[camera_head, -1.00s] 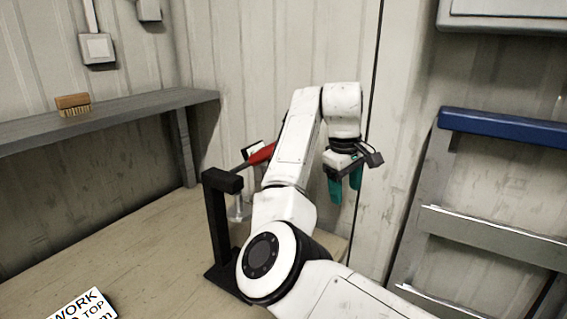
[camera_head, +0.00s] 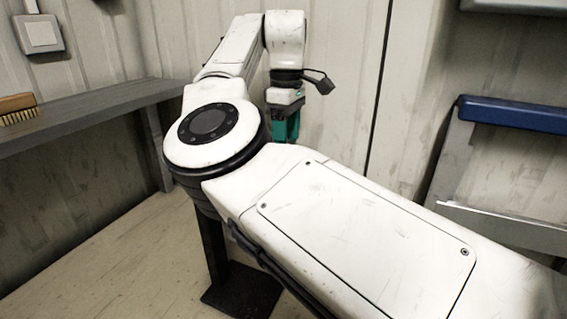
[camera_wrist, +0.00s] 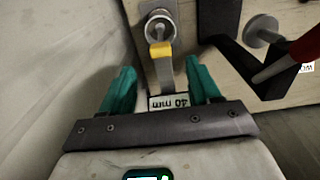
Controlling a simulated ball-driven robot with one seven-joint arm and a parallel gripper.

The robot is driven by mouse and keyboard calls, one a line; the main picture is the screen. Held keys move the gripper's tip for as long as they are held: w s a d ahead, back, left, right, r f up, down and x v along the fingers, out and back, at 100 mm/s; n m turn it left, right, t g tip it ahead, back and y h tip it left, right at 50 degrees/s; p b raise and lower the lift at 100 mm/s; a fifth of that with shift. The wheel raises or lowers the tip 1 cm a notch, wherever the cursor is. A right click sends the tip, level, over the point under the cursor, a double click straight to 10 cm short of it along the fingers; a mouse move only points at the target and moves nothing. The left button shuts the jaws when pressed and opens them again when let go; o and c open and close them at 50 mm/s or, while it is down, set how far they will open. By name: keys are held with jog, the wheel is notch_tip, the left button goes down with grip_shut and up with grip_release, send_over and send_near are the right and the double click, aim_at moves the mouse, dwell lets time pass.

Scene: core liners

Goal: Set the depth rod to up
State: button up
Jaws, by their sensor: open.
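My gripper (camera_wrist: 161,68) is open, its two teal fingers spread apart in the wrist view. It also shows in the head view (camera_head: 283,124), in front of the ribbed wall. In the wrist view, a metal rod-like part (camera_wrist: 159,26) with a yellow band (camera_wrist: 161,50) and a grey strip (camera_wrist: 166,74) lines up with the gap between the fingers. I see no contact, and the depth between them is unclear. A "40 mm" label (camera_wrist: 168,101) shows near the finger bases. I cannot tell the rod's setting. My arm hides this area in the head view.
A black stand (camera_head: 241,291) rises behind my arm. In the wrist view a black bracket (camera_wrist: 245,62), a round metal knob (camera_wrist: 262,30) and a red handle (camera_wrist: 307,46) are at right. A grey shelf (camera_head: 90,108) holds a brush (camera_head: 17,108). A blue-topped rack (camera_head: 512,113) stands right.

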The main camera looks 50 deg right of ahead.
notch_tip(320, 180, down, 8)
jog(key=shift+r, duration=0.1)
dwell(0.4)
grip_shut()
dwell(0.4)
